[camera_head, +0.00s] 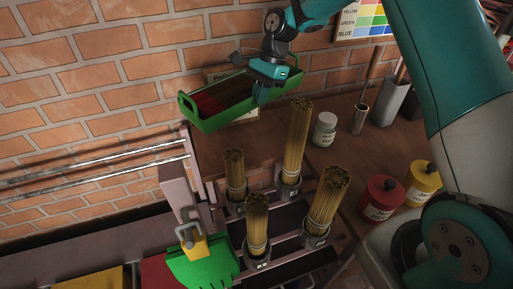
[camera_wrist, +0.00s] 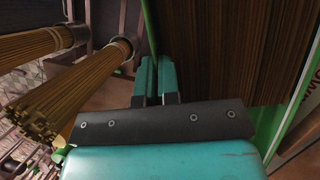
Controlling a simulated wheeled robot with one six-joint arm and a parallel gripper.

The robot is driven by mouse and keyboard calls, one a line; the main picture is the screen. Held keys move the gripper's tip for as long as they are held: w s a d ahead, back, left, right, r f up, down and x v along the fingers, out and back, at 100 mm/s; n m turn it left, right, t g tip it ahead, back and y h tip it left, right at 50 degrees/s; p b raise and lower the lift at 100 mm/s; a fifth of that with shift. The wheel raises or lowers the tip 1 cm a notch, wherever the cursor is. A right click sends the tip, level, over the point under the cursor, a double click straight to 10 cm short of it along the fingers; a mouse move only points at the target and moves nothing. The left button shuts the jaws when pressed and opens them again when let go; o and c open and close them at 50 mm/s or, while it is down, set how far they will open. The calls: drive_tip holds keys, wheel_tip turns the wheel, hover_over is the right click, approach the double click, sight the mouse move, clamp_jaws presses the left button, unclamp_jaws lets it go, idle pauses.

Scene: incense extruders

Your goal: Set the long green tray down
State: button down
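The long green tray (camera_head: 222,117) is near the brick wall at the back of the bench, with red and dark brown sticks lying in it. My gripper (camera_head: 262,92) is at the tray's near long side, right of its middle. In the wrist view, the teal fingers (camera_wrist: 155,82) are close together with the tray's thin green side wall (camera_wrist: 149,25) between them. Brown sticks fill the tray to the right of the fingers. I cannot tell whether the tray's underside touches anything.
Several bundles of tan sticks (camera_head: 297,140) stand upright in holders in front of the tray. A white jar (camera_head: 324,130), a red jar (camera_head: 381,198) and a yellow jar (camera_head: 423,182) stand to the right. Bare brown bench (camera_head: 345,160) shows between them.

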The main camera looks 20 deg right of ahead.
wheel_tip(320, 180, down, 21)
drive_tip(key=shift+r+p, duration=0.2)
drive_tip(key=shift+p, duration=0.95)
drive_tip(key=shift+f, duration=0.1)
drive_tip(key=c, duration=1.4)
unclamp_jaws()
drive_tip(key=shift+o, duration=0.2)
